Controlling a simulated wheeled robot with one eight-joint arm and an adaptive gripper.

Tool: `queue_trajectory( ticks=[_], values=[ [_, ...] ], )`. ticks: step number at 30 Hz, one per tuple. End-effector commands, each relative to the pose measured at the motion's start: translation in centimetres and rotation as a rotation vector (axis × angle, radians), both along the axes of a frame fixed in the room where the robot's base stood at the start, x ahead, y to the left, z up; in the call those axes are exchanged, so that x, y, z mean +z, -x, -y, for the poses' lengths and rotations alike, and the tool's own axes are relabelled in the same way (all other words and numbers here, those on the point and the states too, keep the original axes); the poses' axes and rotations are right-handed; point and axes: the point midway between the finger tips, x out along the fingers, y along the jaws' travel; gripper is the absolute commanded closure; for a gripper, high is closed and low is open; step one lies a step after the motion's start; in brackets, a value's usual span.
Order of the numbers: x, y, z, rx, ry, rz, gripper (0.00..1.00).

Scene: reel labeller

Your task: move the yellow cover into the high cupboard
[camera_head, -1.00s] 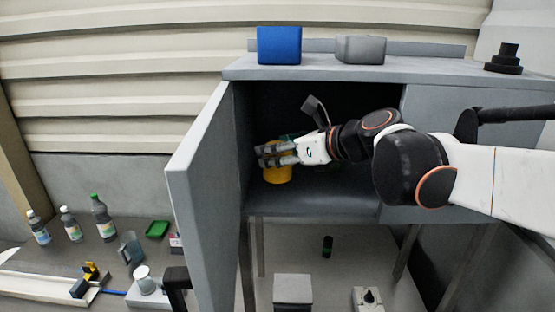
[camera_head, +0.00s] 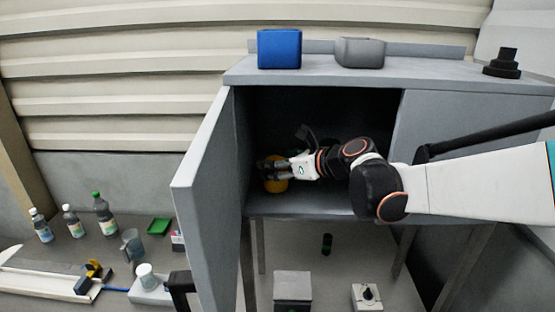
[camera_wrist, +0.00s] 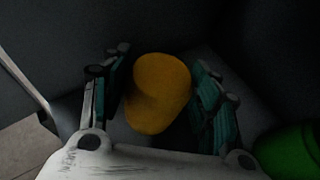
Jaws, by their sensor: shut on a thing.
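The yellow cover (camera_head: 275,184) is inside the open left compartment of the grey high cupboard (camera_head: 318,77), near its left side. My gripper (camera_head: 270,168) reaches into the compartment from the right and is shut on the cover. In the wrist view the yellow cover (camera_wrist: 157,94) sits between the two teal-padded fingers of my gripper (camera_wrist: 158,98). The cover looks like a short cylinder, slightly tilted in that view. I cannot tell whether its underside touches the cupboard floor.
The cupboard door (camera_head: 208,200) stands open on the left. A green object (camera_wrist: 288,152) is close by at lower right in the wrist view. A blue bin (camera_head: 279,48) and a grey bin (camera_head: 360,52) stand on top. Bottles (camera_head: 104,215) stand on the bench at lower left.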

Motion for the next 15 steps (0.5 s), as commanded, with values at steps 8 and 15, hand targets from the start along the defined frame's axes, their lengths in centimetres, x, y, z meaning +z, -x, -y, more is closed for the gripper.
queue_trajectory(
  ticks=[8,15],
  values=[
    [-0.13,-0.02,-0.01,0.000,0.000,0.000,0.68],
    [-0.32,-0.03,0.00,0.000,0.000,0.000,0.24]
  ],
)
